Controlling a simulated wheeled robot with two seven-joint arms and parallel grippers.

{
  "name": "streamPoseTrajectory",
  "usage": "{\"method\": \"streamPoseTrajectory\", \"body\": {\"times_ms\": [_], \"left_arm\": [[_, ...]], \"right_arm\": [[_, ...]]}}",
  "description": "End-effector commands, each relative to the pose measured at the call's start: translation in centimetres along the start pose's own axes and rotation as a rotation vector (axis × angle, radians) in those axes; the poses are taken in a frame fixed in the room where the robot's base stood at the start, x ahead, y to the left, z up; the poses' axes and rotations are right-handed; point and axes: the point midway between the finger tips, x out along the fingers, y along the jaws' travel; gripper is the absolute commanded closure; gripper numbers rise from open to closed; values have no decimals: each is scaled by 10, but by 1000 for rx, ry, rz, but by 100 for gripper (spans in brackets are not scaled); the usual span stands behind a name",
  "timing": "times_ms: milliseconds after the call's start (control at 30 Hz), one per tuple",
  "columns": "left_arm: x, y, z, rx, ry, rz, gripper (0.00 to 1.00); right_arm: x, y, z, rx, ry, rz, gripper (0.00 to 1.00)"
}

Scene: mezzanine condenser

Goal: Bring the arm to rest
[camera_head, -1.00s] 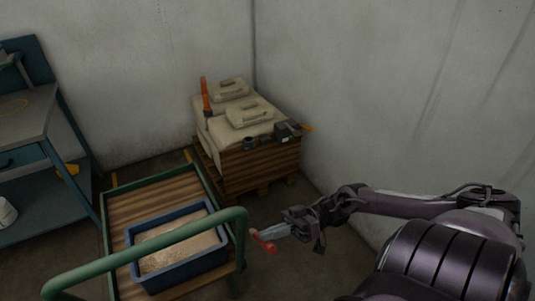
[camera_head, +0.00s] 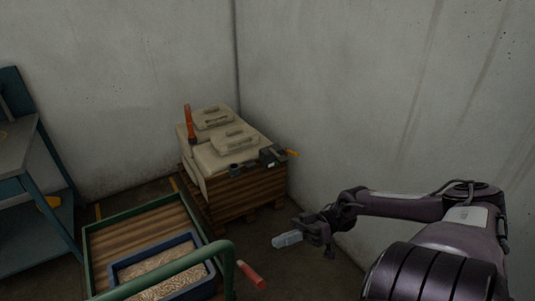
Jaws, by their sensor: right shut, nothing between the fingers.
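My right gripper (camera_head: 287,240) is shut and empty. Its pale fingers point left, in the air between the green cart and the right wall. The dark right arm (camera_head: 405,205) comes in from the lower right, bent at the elbow. A red grip-shaped piece (camera_head: 251,275) sits below and left of the fingertips, apart from them, beside the cart's handle. I cannot tell if it is fixed to the cart. My left gripper is not in view.
The green cart (camera_head: 98,226) carries a blue tray (camera_head: 117,269) of grainy material. A wooden pallet stack (camera_head: 245,188) with pale sacks, cases and an orange tube (camera_head: 190,125) stands in the corner. A blue workbench (camera_head: 45,150) is at left. Bare floor lies right of the pallet.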

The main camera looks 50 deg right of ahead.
Motion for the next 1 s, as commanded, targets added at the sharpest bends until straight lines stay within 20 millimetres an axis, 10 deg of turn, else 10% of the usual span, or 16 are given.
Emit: {"method": "streamPoseTrajectory", "body": {"times_ms": [800, 1000], "left_arm": [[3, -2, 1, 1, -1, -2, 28], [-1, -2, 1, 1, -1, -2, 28]], "right_arm": [[-11, 1, 1, -5, 0, 8, 100], [-23, 44, 51, -116, -16, 229, 100]]}}
